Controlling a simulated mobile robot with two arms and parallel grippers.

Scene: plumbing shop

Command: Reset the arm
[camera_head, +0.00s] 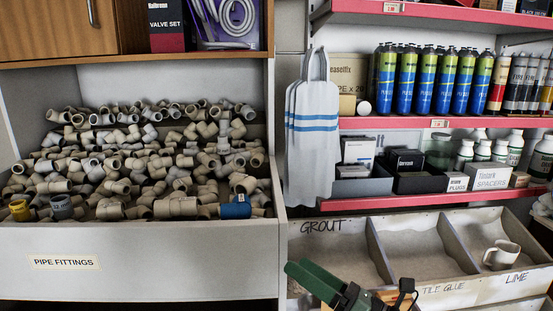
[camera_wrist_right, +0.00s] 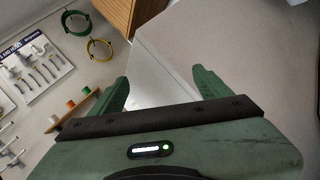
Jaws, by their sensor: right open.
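My right gripper (camera_head: 320,284) is green and shows at the bottom of the head view, in front of the lower bins and right of the pipe fittings bin. In the right wrist view its two green fingers (camera_wrist_right: 162,90) stand apart with nothing held between them. A plain pale surface lies beyond the fingers there. My left gripper is in neither view.
The pipe fittings bin (camera_head: 140,262) is full of grey fittings. Bags (camera_head: 313,130) hang on the divider. Red-edged shelves (camera_head: 400,123) carry cans and bottles. A mug-like object (camera_head: 502,254) lies in the lower bins. Coiled rings (camera_wrist_right: 99,49) hang on the wall.

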